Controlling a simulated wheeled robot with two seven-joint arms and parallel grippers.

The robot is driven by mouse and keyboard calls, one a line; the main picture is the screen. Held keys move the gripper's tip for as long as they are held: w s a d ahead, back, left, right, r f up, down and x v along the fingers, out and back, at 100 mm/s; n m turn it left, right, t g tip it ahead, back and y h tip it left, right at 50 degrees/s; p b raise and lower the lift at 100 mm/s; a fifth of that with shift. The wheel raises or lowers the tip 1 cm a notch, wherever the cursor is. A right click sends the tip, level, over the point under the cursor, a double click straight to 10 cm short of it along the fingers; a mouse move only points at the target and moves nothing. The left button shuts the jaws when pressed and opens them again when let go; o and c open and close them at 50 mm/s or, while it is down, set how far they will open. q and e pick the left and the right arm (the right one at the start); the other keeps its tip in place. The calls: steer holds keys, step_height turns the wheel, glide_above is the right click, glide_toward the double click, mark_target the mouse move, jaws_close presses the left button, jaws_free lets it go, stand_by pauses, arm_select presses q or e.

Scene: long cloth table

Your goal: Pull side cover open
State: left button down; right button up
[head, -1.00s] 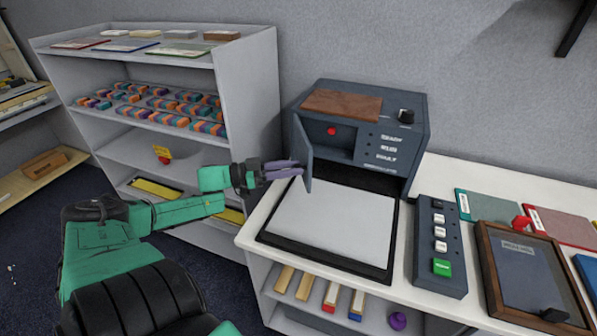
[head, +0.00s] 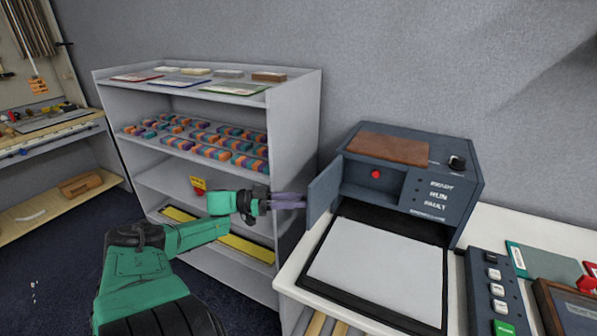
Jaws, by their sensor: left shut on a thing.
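The dark blue-grey machine (head: 466,188) stands on the white table with a brown panel on top. Its side cover (head: 325,190) is a flat blue-grey door hinged at the left of the front opening. The cover stands swung out to the left, and a red button (head: 376,174) shows inside the recess. My left gripper (head: 300,201) is at the cover's outer left edge, its purple fingers shut on that edge. The exact contact of the fingertips is small and hard to make out. My right gripper is not in view.
A black-framed tray with a white pad (head: 378,264) lies in front of the machine. A button box (head: 495,290) stands to its right. A grey shelf unit (head: 297,140) with colourful blocks is close behind my left arm. Blue carpet lies at the left.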

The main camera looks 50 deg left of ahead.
arm_select(q)
steer(key=shift+w+a+r, duration=0.15)
steer(key=shift+a+r, duration=0.35)
steer(key=shift+a, duration=0.2)
steer(key=c, duration=0.8)
jaws_free()
steer(key=shift+o, duration=0.8)
steer(key=shift+w+d+f, duration=0.1)
steer(key=shift+w+f, duration=0.05)
steer(key=shift+w, duration=0.25)
steer(key=shift+d+f, duration=0.1)
steer(key=shift+f, duration=0.15)
steer(key=shift+s, duration=0.1)
steer(key=shift+f, duration=0.1)
